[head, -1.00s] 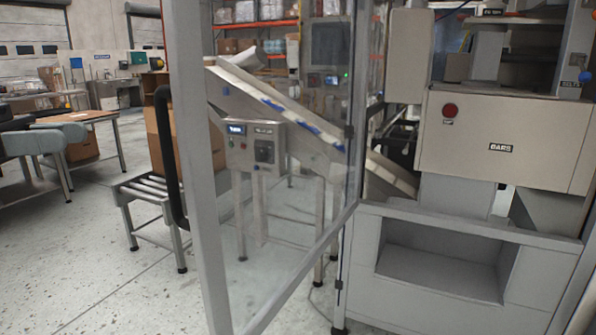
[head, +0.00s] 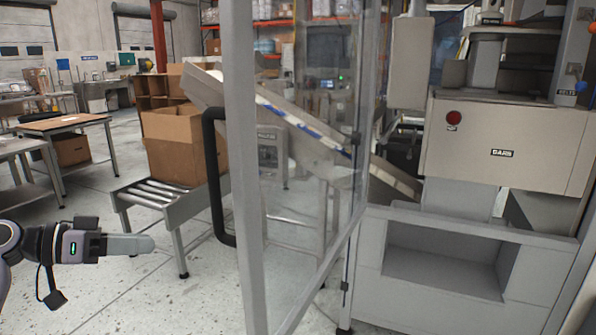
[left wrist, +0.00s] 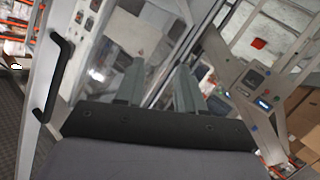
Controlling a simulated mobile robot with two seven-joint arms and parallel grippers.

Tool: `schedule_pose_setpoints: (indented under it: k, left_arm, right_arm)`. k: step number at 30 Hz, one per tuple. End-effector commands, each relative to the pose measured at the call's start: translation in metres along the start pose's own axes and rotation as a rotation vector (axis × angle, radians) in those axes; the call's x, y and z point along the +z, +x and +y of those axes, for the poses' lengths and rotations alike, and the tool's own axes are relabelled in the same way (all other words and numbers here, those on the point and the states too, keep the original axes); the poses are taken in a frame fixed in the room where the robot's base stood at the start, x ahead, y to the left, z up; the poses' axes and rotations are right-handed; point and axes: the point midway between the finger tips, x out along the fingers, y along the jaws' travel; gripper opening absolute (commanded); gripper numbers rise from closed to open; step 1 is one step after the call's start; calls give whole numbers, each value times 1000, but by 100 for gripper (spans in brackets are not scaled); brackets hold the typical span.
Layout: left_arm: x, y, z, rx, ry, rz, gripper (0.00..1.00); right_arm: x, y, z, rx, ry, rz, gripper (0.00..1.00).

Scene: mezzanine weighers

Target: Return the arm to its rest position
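My left gripper (head: 130,244) is at the lower left of the head view, pointing right. It is above the pale floor and in front of the roller conveyor, seen side-on. In the left wrist view, its two grey fingers (left wrist: 158,88) stand apart with nothing between them, so it is open and empty. Only the last part of my left arm (head: 12,245) shows at the left edge. My right arm and gripper are not in view.
A clear framed door (head: 250,170) with a black handle (head: 215,180) stands open right of my gripper; the handle also shows in the wrist view (left wrist: 60,80). Behind are a roller conveyor (head: 160,195) and a carton (head: 170,147). A table (head: 60,124) stands left. Front-left floor is clear.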

Motion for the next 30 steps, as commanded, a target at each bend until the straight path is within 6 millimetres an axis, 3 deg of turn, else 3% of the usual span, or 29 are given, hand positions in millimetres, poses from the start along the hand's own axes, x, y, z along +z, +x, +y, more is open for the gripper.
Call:
schedule_pose_setpoints:
  k: [3, 7, 11, 15, 21, 25, 30]
  left_arm:
    - [63, 31, -18, -146, -101, -74, 38]
    - [130, 51, -26, -299, -164, -136, 38]
    - [194, 60, -20, -437, -189, -184, 38]
    - [252, 59, 0, -562, -183, -217, 38]
    - [312, 49, 51, -692, -131, -229, 38]
    - [334, 38, 91, -744, -83, -219, 38]
    - [346, 28, 131, -773, -29, -200, 38]
  right_arm:
    - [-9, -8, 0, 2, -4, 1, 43]
    - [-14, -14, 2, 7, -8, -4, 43]
    - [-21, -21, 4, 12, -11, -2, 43]
    - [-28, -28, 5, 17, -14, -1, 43]
    - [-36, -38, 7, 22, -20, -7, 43]
    - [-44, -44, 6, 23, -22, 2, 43]
    - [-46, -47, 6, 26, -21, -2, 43]
